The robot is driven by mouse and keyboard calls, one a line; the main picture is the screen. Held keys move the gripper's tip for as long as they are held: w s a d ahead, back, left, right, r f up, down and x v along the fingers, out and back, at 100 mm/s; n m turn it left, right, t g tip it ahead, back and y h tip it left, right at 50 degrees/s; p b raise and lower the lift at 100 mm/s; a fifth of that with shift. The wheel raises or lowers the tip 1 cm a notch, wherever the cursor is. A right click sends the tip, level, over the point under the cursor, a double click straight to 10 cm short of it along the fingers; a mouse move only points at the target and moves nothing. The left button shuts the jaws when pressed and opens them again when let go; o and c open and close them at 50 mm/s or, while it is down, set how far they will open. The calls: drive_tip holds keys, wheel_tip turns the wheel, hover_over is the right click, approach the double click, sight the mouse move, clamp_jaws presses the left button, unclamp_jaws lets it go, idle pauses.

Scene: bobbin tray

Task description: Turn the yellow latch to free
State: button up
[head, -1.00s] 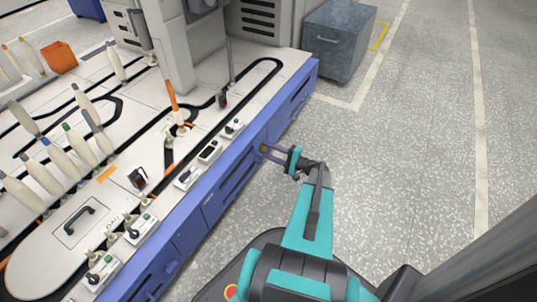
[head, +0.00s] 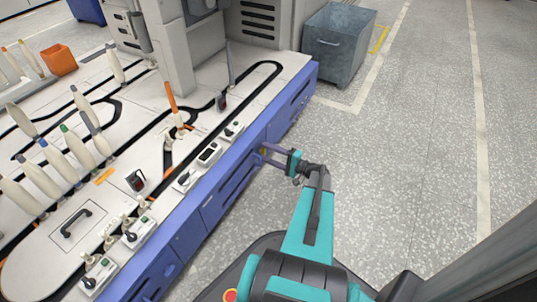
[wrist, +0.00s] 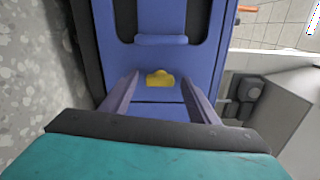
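The yellow latch (wrist: 160,78) sits on the blue side panel (wrist: 152,115) of the machine in the wrist view. It lies below a blue handle-like bar (wrist: 161,40). My gripper (wrist: 158,85) is open, with one finger on each side of the latch and a gap to it on both sides. In the head view my gripper (head: 266,154) reaches the blue side of the machine from the right. The latch is a small yellow spot there (head: 263,151), mostly hidden by the fingers.
The white machine top (head: 150,200) carries several bobbins, a black track and small switch boxes. A grey metal bin (head: 338,45) stands on the floor beyond the machine's far end. The speckled floor to the right of the machine is open.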

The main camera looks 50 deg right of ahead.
drive_tip(key=shift+s, duration=0.15)
drive_tip(key=shift+p+v, duration=0.45)
drive_tip(key=shift+v, duration=0.45)
drive_tip(key=p+v, duration=0.3)
drive_tip(key=v, duration=0.8)
drive_tip(key=shift+s+p, duration=0.3)
drive_tip(key=shift+s, duration=0.1)
drive_tip(key=shift+s+d, duration=0.1)
